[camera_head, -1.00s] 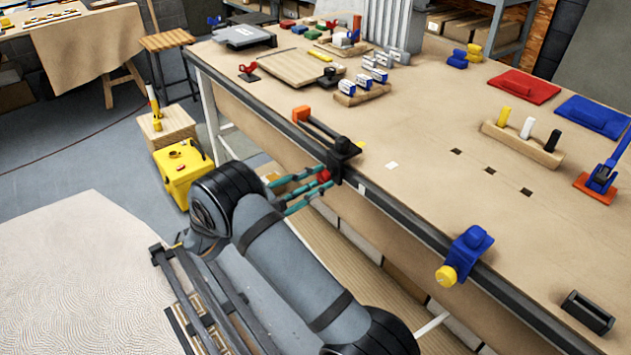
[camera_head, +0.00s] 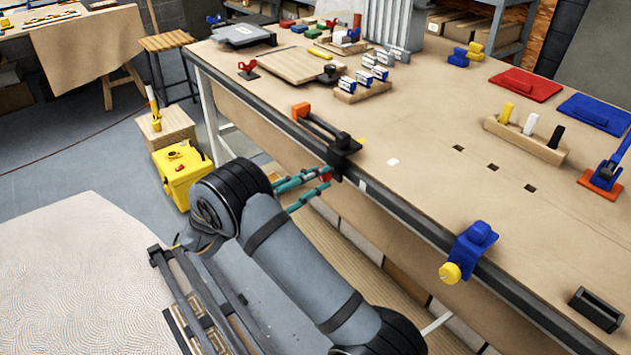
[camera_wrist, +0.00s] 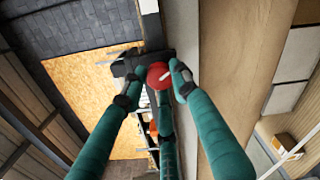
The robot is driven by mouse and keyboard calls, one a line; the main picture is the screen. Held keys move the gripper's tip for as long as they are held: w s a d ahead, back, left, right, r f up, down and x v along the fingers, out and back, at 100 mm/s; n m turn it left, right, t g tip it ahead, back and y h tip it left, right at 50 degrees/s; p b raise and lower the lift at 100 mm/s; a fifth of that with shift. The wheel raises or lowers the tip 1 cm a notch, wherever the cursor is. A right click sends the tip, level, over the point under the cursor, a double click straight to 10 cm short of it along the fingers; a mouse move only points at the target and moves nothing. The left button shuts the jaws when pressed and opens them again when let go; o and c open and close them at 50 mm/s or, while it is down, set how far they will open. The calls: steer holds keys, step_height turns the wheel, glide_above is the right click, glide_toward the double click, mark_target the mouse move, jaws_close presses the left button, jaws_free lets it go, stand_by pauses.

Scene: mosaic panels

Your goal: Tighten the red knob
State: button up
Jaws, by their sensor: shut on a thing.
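The red knob (camera_head: 325,174) sits on the black clamp (camera_head: 343,146) at the near edge of the workbench. In the wrist view the round red knob (camera_wrist: 159,75) carries a pale line mark, with the dark clamp body behind it. My gripper (camera_head: 322,178) has teal fingers with dark tips and reaches the knob from the lower left. In the wrist view my gripper (camera_wrist: 158,85) has its fingers around the knob, one on each side and one below. It is shut on the knob. Parts of the knob are hidden behind the fingers in the head view.
A blue clamp with a yellow knob (camera_head: 450,273) is fixed further right. A yellow box (camera_head: 184,175) stands on the floor at left. The bench top near the clamp is mostly clear.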

steer(key=m+b, duration=0.2)
steer(key=m, duration=0.1)
steer(key=m+b, duration=0.1)
steer(key=m, duration=0.2)
steer(key=shift+f+m+b, duration=0.2)
steer(key=shift+m+b, duration=0.1)
steer(key=shift+b, duration=0.05)
steer(key=shift+r+m+b, duration=0.15)
steer(key=shift+m+b, duration=2.25)
steer(key=shift+m, duration=0.6)
steer(key=o, duration=1.2)
steer(key=shift+c, duration=0.2)
